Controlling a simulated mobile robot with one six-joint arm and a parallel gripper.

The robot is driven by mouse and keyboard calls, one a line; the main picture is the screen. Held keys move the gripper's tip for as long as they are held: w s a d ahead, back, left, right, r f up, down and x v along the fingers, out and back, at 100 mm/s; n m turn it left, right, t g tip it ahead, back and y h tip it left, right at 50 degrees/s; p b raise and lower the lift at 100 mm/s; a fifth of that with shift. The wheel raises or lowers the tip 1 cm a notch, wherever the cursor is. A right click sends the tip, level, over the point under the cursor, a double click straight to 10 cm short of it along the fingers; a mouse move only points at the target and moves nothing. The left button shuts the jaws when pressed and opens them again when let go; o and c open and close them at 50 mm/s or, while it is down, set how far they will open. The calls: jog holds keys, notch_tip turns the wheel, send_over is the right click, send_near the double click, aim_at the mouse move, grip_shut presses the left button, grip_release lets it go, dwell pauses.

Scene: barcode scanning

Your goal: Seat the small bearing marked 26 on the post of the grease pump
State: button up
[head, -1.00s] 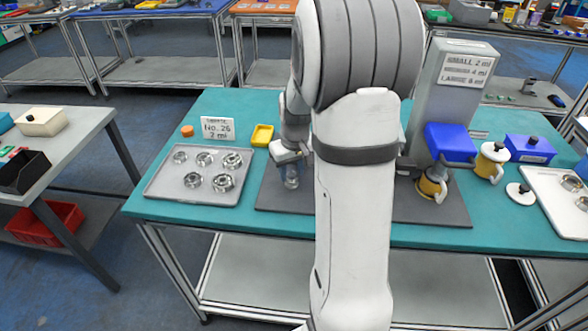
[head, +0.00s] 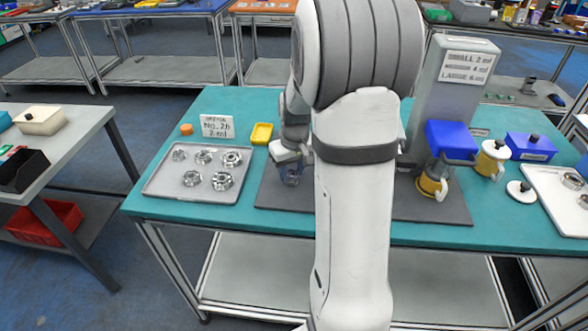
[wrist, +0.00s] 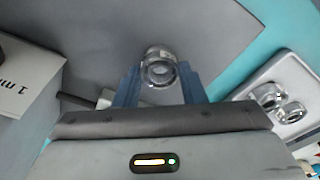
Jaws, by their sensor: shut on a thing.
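My gripper (head: 290,177) is over the left part of the dark grey mat (head: 272,198), left of my arm. In the wrist view, my gripper's blue fingers (wrist: 161,84) are shut on a small shiny metal bearing (wrist: 160,68). No number can be read on it. The grease pump (head: 450,105) has a tall grey body with a sign for small, medium and large amounts. My arm hides the middle of the mat, and I cannot make out the post.
A grey tray (head: 165,189) with several bearings is at the left; it also shows in the wrist view (wrist: 292,68). A card reading No. 26, 2 ml (head: 217,127), an orange cap (head: 186,129) and a yellow dish (head: 261,134) stand behind. A white tray (head: 550,195) is at far right.

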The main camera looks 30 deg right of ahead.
jog(key=shift+f+b, duration=0.35)
jog(key=shift+f, duration=0.05)
jog(key=o, duration=1.4)
jog(key=shift+r, duration=0.1)
notch_tip(320, 180, up, 8)
jog(key=p, duration=0.5)
jog(key=shift+f, duration=0.25)
